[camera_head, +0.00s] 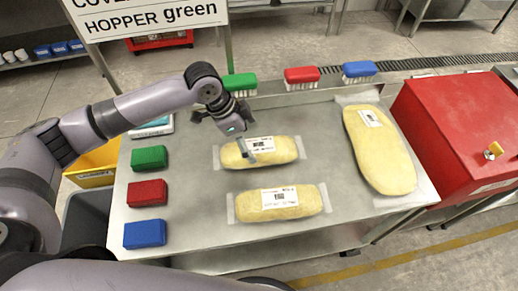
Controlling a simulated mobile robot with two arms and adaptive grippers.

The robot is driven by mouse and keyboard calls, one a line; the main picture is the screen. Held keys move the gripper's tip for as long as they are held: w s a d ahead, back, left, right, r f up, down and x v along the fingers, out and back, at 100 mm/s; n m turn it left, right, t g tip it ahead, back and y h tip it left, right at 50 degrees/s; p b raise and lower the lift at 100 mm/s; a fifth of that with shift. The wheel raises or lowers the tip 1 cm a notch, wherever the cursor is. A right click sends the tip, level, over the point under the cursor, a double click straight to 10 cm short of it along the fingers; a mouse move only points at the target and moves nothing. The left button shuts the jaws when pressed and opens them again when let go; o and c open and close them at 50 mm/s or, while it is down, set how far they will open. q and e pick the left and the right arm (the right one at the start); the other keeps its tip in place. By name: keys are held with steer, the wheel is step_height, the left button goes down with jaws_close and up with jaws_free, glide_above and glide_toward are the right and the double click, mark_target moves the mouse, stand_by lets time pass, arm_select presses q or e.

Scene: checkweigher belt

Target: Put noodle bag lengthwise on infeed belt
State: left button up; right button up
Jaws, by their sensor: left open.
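Two similar yellowish bags with white labels and clear end seals lie lengthwise left to right on a steel table (215,255). One bag (284,151) is in the middle, and the other bag (309,204) is nearer to me. A larger yellowish bag (393,165) lies at the right end, its long side running away from me. I cannot read which is noodles. My left gripper (247,147) is open, pointing down at the left half of the middle bag. Whether it touches the bag is unclear. My right gripper is not in view. I cannot make out an infeed belt.
Green (149,158), red (148,193) and blue (145,233) blocks line the table's left side. Several brushes, including a red one (301,76), stand along the back edge. A red cabinet (455,130) is close on the right.

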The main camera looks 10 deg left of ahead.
mark_target(256, 146)
arm_select(q)
steer(key=shift+d+f, duration=0.2)
steer(key=shift+f, duration=0.4)
steer(key=shift+d+f, duration=0.15)
steer(key=shift+f, duration=0.1)
steer(key=p+x, duration=0.1)
steer(key=x, duration=0.2)
steer(key=shift+w+d+f, duration=0.15)
steer(key=shift+w+f, duration=0.05)
steer(key=shift+f, duration=0.1)
steer(key=shift+d+f, duration=0.15)
steer(key=shift+f, duration=0.25)
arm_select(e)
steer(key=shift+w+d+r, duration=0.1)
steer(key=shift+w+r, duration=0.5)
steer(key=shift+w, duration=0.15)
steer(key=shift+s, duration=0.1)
arm_select(q)
steer(key=shift+c, duration=0.7)
steer(key=c, duration=1.5)
steer(key=shift+w+r, duration=0.1)
steer(key=shift+c, duration=0.2)
